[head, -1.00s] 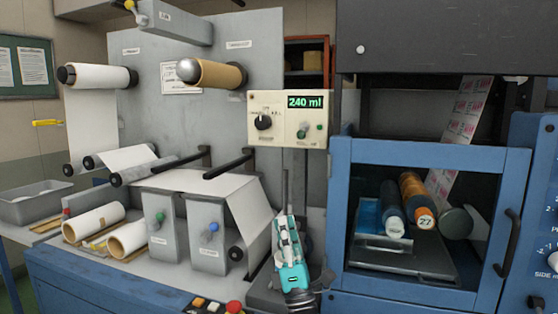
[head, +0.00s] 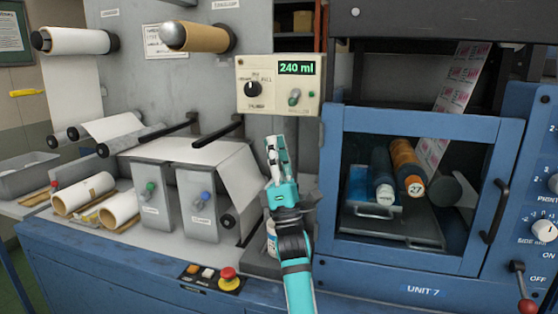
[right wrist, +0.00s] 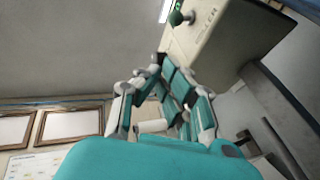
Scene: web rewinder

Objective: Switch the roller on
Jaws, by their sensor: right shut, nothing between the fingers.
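The cream control box (head: 280,85) hangs on the grey machine frame. My right gripper (head: 276,140) is shut and empty, pointing up just below the box and apart from the switch in the head view. My left gripper is not in view.
Left of my arm, paper web runs over grey blocks with a green knob (head: 150,187) and a blue knob (head: 205,197). A red emergency button (head: 228,275) sits on the blue base. A blue-framed cabinet (head: 420,130) with windows stands close at right.

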